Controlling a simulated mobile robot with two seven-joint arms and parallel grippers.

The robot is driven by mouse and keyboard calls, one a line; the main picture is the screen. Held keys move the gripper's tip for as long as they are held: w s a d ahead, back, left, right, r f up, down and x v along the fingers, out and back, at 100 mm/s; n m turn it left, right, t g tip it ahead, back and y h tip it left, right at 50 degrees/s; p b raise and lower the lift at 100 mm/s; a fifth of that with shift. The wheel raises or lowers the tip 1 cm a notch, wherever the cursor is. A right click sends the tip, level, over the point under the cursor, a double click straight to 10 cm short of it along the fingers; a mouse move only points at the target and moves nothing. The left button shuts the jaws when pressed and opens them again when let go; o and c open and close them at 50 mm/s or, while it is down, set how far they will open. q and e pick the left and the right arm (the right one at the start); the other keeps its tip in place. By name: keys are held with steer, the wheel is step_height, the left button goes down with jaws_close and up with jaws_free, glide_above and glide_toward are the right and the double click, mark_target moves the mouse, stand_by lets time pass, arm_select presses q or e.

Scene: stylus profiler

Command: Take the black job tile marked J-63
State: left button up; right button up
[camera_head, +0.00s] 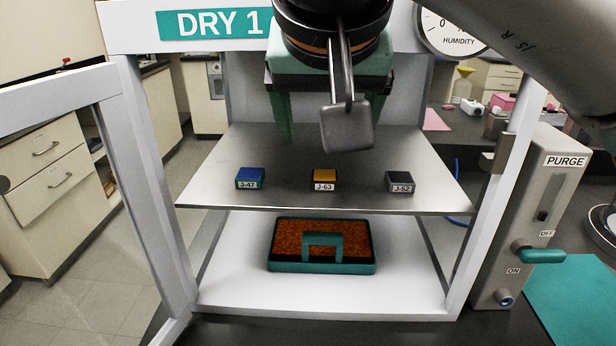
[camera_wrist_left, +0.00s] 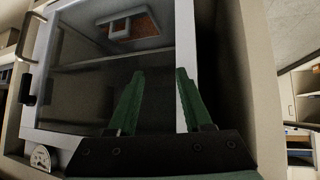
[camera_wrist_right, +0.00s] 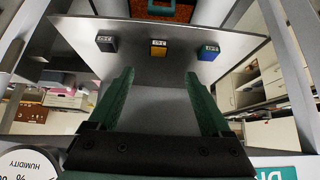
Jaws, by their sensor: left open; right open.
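The tile marked J-63 (camera_head: 325,178) has a yellow-orange top, not black. It sits in the middle of the metal shelf (camera_head: 240,195) of the DRY 1 cabinet, and also shows in the right wrist view (camera_wrist_right: 158,48). A black-topped tile (camera_head: 399,181) marked J-52 sits to its right. A blue-topped tile (camera_head: 249,178) marked J-47 sits to its left. My right gripper (camera_wrist_right: 160,85) is open and empty, above and in front of the shelf, lined up with the J-63 tile and apart from it. My left gripper (camera_wrist_left: 161,80) is open and empty, facing a glass-fronted cabinet.
An orange-filled tray (camera_head: 320,267) with a teal frame lies below the shelf. The cabinet's white frame (camera_head: 150,180) bounds the opening at the sides. A purge panel (camera_head: 545,205) with a teal lever (camera_head: 541,256) stands at right. The shelf between tiles is clear.

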mark_target(325, 177)
steer(key=x, duration=1.2)
steer(key=shift+w+d+f+b, duration=0.1)
steer(key=shift+w+b, duration=0.05)
steer(key=shift+b, duration=0.2)
steer(key=shift+c, duration=0.2)
jaws_close()
